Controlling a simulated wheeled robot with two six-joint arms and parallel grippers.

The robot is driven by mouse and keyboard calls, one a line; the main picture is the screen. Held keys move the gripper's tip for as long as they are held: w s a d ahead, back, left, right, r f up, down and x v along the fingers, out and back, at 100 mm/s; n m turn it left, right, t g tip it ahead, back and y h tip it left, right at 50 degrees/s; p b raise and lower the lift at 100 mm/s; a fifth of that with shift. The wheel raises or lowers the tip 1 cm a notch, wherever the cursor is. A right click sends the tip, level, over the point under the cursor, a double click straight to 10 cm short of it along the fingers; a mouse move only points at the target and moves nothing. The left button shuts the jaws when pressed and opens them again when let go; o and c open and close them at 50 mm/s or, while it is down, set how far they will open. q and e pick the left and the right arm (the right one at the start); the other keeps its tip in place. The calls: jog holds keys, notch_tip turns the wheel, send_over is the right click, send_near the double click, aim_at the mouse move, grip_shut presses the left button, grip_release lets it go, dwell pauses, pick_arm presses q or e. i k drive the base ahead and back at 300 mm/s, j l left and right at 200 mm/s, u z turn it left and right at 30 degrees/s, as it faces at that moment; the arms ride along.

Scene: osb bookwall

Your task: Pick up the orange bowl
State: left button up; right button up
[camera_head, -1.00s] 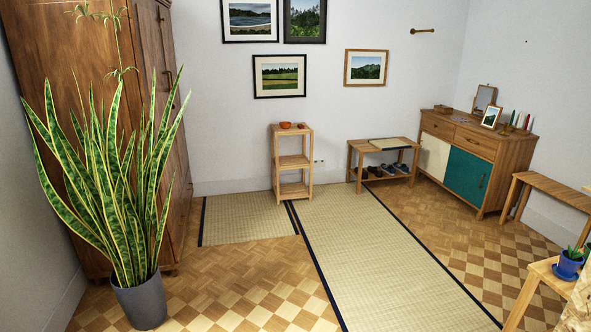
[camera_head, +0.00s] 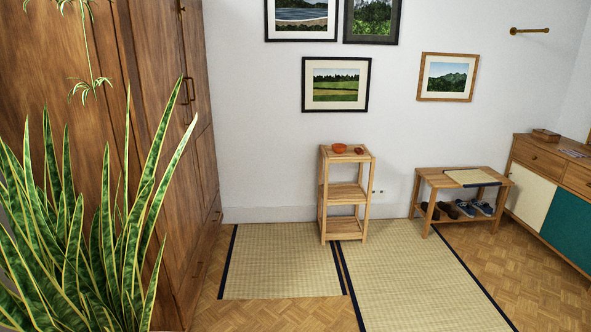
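The orange bowl (camera_head: 339,148) sits on the top shelf of a small light-wood shelf stand (camera_head: 346,196) against the back wall. It is small in the head view and stands left of the middle of that top. A small reddish-brown object (camera_head: 359,150) lies on the same top to its right. Neither of my grippers shows in the view.
A snake plant (camera_head: 85,235) fills the left foreground before a tall wooden wardrobe (camera_head: 150,120). A shoe bench (camera_head: 460,182) with shoes stands right of the stand, and a sideboard (camera_head: 550,195) at far right. Tatami mats (camera_head: 415,285) cover clear floor ahead.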

aim_at(338, 149)
jog(key=i+z, duration=0.2)
jog(key=i, duration=0.5)
jog(key=i+z, duration=0.15)
jog(key=i, duration=0.5)
jog(key=i+j+z, duration=0.2)
jog(key=i, duration=0.45)
